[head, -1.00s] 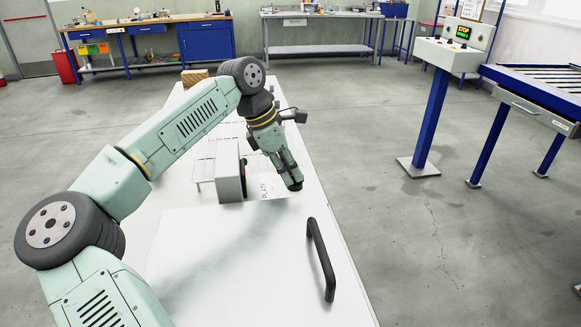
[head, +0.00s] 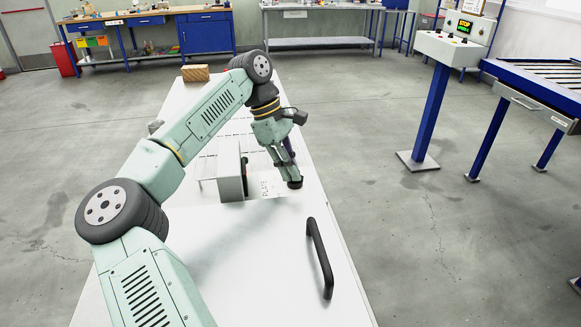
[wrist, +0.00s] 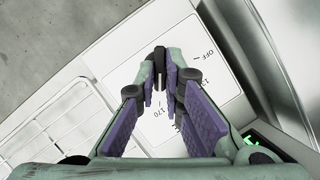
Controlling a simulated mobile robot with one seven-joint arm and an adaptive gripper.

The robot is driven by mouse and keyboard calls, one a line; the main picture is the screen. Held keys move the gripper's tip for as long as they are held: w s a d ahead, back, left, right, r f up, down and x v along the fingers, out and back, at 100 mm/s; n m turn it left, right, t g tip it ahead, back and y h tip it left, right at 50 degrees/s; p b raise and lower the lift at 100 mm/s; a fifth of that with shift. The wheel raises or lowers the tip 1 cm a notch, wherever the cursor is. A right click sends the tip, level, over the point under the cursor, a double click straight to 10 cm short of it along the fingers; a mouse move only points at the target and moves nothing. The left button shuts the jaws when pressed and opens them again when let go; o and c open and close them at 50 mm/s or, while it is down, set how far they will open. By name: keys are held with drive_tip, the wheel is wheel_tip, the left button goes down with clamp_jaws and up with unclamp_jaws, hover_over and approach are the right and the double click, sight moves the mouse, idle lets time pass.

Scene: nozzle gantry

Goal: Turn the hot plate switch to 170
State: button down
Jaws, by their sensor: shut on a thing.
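The hot plate switch is a small black knob (wrist: 159,58) on a white label panel (wrist: 125,68) printed with OFF, a partly covered number and 170. OFF is right of the knob in the wrist view, and 170 is below it, beside the fingers. My gripper (wrist: 161,72) is shut on the knob, with fingertips on either side. In the head view my gripper (head: 294,182) reaches down to the knob beside the panel's PLATE lettering (head: 267,187). The fingers hide part of the scale, and I cannot tell which mark the knob points to.
A grey metal box (head: 231,182) stands just left of the panel. A wire rack (wrist: 62,128) lies near it. A black bar handle (head: 320,258) is on the white top in front, which is otherwise mostly clear. A wooden block (head: 195,73) sits at the far end.

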idle(0.3)
drive_tip(key=c, duration=1.7)
unclamp_jaws()
drive_tip(key=shift+r, duration=0.1)
drive_tip(key=v, duration=1.1)
drive_tip(key=shift+r, duration=0.4)
drive_tip(key=shift+a, duration=0.1)
